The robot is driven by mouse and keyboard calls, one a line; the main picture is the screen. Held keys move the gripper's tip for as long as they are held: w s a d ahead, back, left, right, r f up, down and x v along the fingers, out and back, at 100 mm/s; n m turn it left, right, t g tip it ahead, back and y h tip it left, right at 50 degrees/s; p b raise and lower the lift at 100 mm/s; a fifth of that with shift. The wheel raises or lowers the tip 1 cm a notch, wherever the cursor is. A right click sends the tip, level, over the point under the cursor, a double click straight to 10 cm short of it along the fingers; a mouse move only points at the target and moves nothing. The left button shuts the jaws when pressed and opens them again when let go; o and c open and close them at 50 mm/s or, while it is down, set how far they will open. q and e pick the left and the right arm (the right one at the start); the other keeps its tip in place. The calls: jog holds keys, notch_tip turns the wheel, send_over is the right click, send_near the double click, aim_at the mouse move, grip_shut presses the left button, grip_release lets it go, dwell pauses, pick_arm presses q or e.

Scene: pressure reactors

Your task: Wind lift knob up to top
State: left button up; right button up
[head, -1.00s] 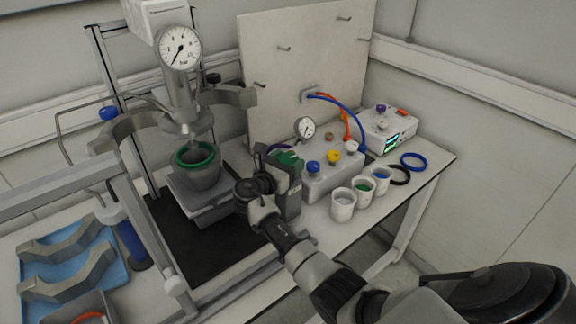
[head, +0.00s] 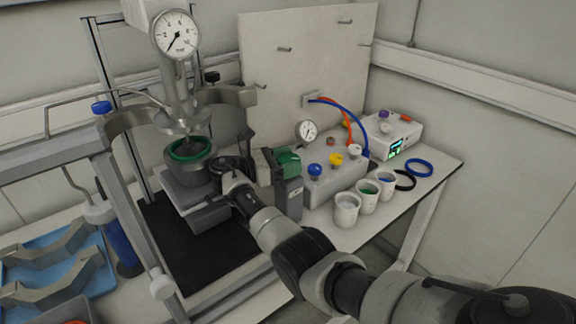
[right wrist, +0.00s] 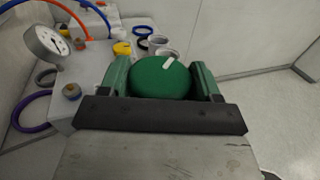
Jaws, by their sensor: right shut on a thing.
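The green round lift knob (right wrist: 158,82) carries a white mark and fills the space between the green fingers of my right gripper (right wrist: 162,76) in the right wrist view. The fingers are shut on it from both sides. In the head view my right gripper (head: 284,160) is at a dark grey upright unit (head: 288,196), and I cannot separate the knob from the green fingers there. Left of it, a grey vessel (head: 186,171) with a green ring stands on the lift platform (head: 196,213), close under the reactor head (head: 181,120). My left gripper is not in view.
A control box (head: 335,184) with coloured knobs and a gauge stands right of the gripper. A blue tray (head: 55,268) with grey clamp halves is at the lower left. A pegboard (head: 300,75) stands behind.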

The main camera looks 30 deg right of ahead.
aim_at(289, 158)
dwell(0.4)
jog(key=o, duration=0.9)
jog(key=shift+o, duration=0.2)
notch_tip(289, 158, up, 4)
jog(key=shift+r, duration=0.1)
jog(key=s+d+r, duration=0.5)
jog(key=s+r, duration=0.1)
jog(key=s, duration=0.4)
jog(key=shift+s+d+r+p, duration=0.2)
jog(key=shift+d+r+p, duration=0.05)
jog(key=shift+r+p, duration=0.2)
